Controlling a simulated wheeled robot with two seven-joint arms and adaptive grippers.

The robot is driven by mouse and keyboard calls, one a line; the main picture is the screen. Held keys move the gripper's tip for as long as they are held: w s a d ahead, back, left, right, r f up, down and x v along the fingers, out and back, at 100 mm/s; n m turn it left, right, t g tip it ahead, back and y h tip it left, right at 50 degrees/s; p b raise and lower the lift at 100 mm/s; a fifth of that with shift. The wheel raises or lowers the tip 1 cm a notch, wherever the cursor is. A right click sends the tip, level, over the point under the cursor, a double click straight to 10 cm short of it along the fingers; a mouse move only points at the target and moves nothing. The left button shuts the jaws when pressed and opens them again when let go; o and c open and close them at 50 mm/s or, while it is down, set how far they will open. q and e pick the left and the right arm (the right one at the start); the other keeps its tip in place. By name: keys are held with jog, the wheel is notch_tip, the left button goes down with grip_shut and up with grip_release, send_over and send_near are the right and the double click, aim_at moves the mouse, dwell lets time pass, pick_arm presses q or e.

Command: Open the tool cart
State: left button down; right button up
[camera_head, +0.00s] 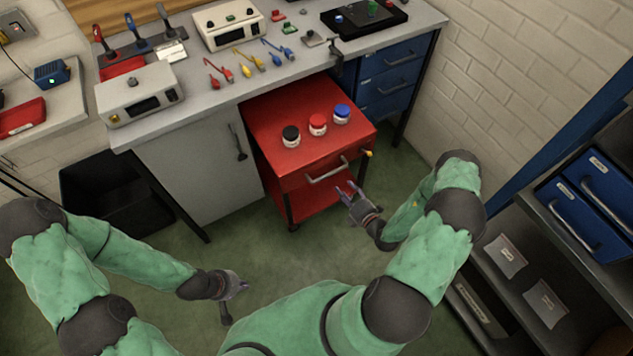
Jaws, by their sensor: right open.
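The red tool cart (268,117) stands under the workbench, with its front facing me. A silver handle (327,171) runs across its upper front, and a small yellow piece (367,153) sits at its front right corner. The drawer front looks closed. Three jars stand on top, with a black lid (291,133), a red lid (318,121) and a blue lid (342,111). My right gripper (346,190) is open and empty, just in front of the cart below the handle's right end. My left gripper (241,287) is low over the floor, away from the cart; its fingers are too small to read.
The workbench (211,92) behind holds instruments, cables and tools. Blue drawers (392,77) are right of the cart, and a white cabinet (195,167) is left. A dark shelf unit (515,240) stands at the right. The floor (262,249) before the cart is clear.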

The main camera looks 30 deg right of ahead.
aim_at(331, 174)
jog(key=b+x, duration=0.2)
jog(key=x, duration=0.8)
jog(key=shift+w+a+b, duration=0.1)
jog(key=shift+w+b, duration=0.05)
jog(key=shift+b, duration=0.25)
grip_shut()
